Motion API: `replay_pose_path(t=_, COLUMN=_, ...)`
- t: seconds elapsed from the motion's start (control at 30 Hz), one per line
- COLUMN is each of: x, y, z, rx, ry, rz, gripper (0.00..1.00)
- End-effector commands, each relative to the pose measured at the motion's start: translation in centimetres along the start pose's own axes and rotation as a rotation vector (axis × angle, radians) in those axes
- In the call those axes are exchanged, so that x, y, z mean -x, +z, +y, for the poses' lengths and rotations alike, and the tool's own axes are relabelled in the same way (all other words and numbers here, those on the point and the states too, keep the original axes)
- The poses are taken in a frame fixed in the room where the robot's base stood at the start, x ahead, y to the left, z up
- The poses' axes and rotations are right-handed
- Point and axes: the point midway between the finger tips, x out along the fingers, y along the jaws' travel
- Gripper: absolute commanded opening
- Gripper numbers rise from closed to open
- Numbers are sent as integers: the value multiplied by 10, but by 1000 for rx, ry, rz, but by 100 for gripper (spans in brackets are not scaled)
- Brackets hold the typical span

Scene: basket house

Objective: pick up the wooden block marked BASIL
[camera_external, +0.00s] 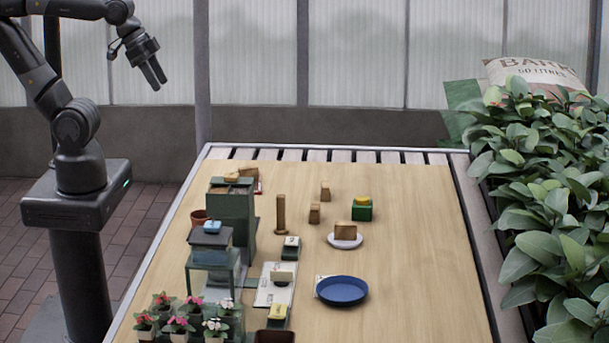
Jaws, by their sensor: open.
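Several wooden blocks stand on the table (420,250), and no marking on any of them is readable, so I cannot tell which one says BASIL. A tall narrow block (281,215) stands near the middle. Two small blocks, one nearer (314,213) and one farther (325,191), stand to its right. A wider block (345,230) sits on a white saucer. More wooden pieces (248,172) lie at the back left, partly hidden by a green box. My gripper (158,82) is open and empty, high at the upper left, beyond the table's left edge and far from the blocks.
The tall green box (232,220), a glass lantern-like case (213,262) and potted flowers (178,325) crowd the left side. A blue dish (342,291) and a green box with a yellow top (362,209) stand right of centre. The table's right side is clear; leafy plants (550,200) border it.

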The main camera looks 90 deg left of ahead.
Motion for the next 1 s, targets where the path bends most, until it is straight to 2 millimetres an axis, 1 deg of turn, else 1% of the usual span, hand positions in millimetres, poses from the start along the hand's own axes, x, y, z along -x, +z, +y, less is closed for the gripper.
replay_pose_path(t=0.03, x=0, y=0, z=0, rx=0, ry=0, rz=0, gripper=56)
replay_pose_path(t=0.27, x=0, y=0, z=0, rx=0, ry=0, rz=0, gripper=74)
replay_pose_path(t=0.47, x=0, y=0, z=0, rx=0, ry=0, rz=0, gripper=75)
replay_pose_path(t=0.57, x=-2, y=-4, z=-1, rx=1, ry=-3, rz=-2, gripper=75)
replay_pose_path(t=0.67, x=-7, y=-17, z=-3, rx=1, ry=-13, rz=-9, gripper=75)
replay_pose_path(t=0.77, x=-18, y=-39, z=-7, rx=0, ry=-28, rz=-19, gripper=75)
replay_pose_path(t=0.87, x=-33, y=-64, z=-12, rx=-1, ry=-42, rz=-27, gripper=75)
replay_pose_path(t=1.0, x=-59, y=-97, z=-21, rx=-2, ry=-57, rz=-40, gripper=75)
